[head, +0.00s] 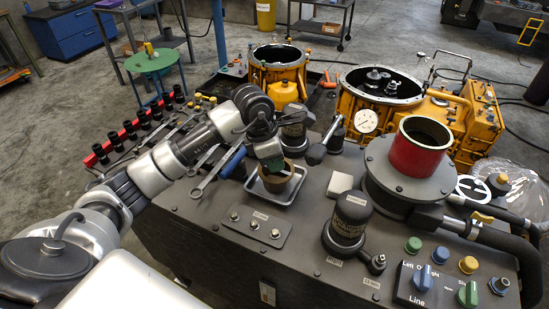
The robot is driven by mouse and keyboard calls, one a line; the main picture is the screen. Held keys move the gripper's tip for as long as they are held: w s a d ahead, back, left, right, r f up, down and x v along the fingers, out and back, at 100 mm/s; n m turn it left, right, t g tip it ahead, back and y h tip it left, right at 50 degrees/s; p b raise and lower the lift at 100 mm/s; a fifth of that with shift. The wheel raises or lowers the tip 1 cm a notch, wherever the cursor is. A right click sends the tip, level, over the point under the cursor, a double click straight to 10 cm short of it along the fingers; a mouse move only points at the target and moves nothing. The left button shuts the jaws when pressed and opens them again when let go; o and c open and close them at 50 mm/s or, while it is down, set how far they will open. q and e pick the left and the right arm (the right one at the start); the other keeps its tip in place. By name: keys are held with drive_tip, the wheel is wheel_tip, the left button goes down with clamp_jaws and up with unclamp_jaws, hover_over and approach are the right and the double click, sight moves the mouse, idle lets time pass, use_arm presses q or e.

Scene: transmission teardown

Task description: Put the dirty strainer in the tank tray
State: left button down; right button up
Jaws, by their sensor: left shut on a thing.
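My left gripper (272,163) points down over the small light-grey tray (288,195) on top of the dark tank unit. It is shut on the dirty strainer (275,182), a brownish cup-shaped piece. The strainer is inside the tray's outline, at or just above its floor; I cannot tell whether it touches. The gripper hides the strainer's far side and part of the tray. My right gripper is not in view.
A dark canister (348,218) stands right of the tray, and a red cylinder (419,146) farther right. A blue-handled wrench (218,172) lies left of the tray. A labelled plate with several bolts (255,228) is in front. Yellow housings (377,95) stand behind.

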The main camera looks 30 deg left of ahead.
sight(261, 171)
use_arm(q)
drive_tip(key=c, duration=1.4)
unclamp_jaws()
drive_tip(key=shift+f, duration=0.2)
drive_tip(key=shift+c, duration=0.2)
drive_tip(key=o, duration=0.4)
drive_tip(key=shift+r, duration=0.1)
drive_tip(key=shift+o, duration=0.2)
drive_tip(key=shift+r, duration=0.25)
drive_tip(key=shift+a+r, duration=0.1)
drive_tip(key=shift+r, duration=0.2)
drive_tip(key=b+v, duration=0.1)
drive_tip(key=v, duration=1)
